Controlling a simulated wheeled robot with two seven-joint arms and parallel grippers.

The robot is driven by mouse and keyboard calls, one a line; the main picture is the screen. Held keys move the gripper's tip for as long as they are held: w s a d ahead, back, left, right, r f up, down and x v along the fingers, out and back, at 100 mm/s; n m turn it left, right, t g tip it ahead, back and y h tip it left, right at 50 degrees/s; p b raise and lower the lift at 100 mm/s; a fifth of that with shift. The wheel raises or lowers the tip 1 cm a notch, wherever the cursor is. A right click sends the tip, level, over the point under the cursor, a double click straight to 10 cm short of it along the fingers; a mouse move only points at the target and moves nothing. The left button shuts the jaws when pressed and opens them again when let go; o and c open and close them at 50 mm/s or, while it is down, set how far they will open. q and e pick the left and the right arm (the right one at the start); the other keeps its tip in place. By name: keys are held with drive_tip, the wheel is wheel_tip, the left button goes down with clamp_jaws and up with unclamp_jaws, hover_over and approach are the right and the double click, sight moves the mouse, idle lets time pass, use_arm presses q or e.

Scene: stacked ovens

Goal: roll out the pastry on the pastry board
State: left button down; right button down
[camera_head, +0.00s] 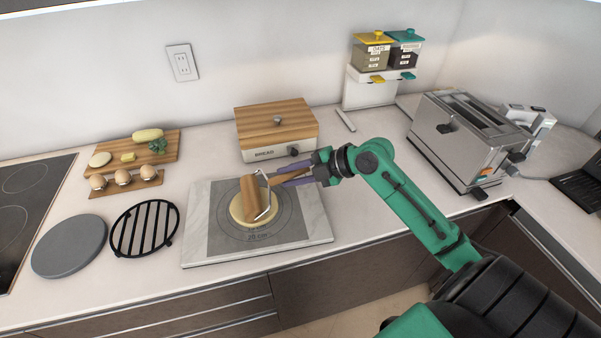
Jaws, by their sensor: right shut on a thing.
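The pastry board (198,247) is a pale slab with a grey mat on it, lying on the counter in the middle. The pastry (237,213) is a flat, pale yellow round on the mat, partly hidden by the roller. The wooden rolling pin (251,199) lies over the pastry, with a metal bracket and a wooden handle on its right. My right gripper (284,178) reaches in from the right and is shut on the rolling pin's handle. Whether the roller touches the pastry cannot be told for certain. My left gripper is not in view.
A wooden bread box (276,126) stands behind the board. A black trivet (145,228) and grey disc (69,246) lie left, with eggs (122,177) and a food board (168,147) behind. A toaster (467,139) stands right. The counter's front edge runs just before the board.

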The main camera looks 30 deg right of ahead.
sight(272, 180)
drive_tip(key=shift+w+a+f, duration=0.1)
drive_tip(key=shift+w+a, duration=0.1)
drive_tip(key=shift+a, duration=0.5)
drive_tip(key=shift+w+a+r, duration=0.1)
drive_tip(key=shift+w+a, duration=0.05)
drive_tip(key=shift+a, duration=0.6)
drive_tip(key=shift+w+a+f, duration=0.1)
drive_tip(key=shift+w+a, duration=0.1)
drive_tip(key=shift+a, duration=0.5)
drive_tip(key=shift+s+d+f+b, duration=0.1)
drive_tip(key=shift+s+d+b, duration=0.05)
drive_tip(key=shift+d, duration=0.35)
drive_tip(key=shift+s+d+f+b, duration=0.1)
drive_tip(key=shift+s+d+b, duration=0.05)
drive_tip(key=shift+d, duration=0.3)
drive_tip(key=shift+s+d+r+b, duration=0.1)
drive_tip(key=shift+s+d+b, duration=0.2)
drive_tip(key=shift+d, duration=0.95)
drive_tip(key=shift+s+d+r+b, duration=0.1)
drive_tip(key=shift+s+d+b, duration=0.15)
drive_tip(key=shift+d, duration=1)
drive_tip(key=shift+s+d+b, duration=0.2)
drive_tip(key=shift+s+d, duration=0.15)
drive_tip(key=shift+d, duration=0.9)
drive_tip(key=shift+f, duration=0.15)
drive_tip(key=shift+a, duration=0.1)
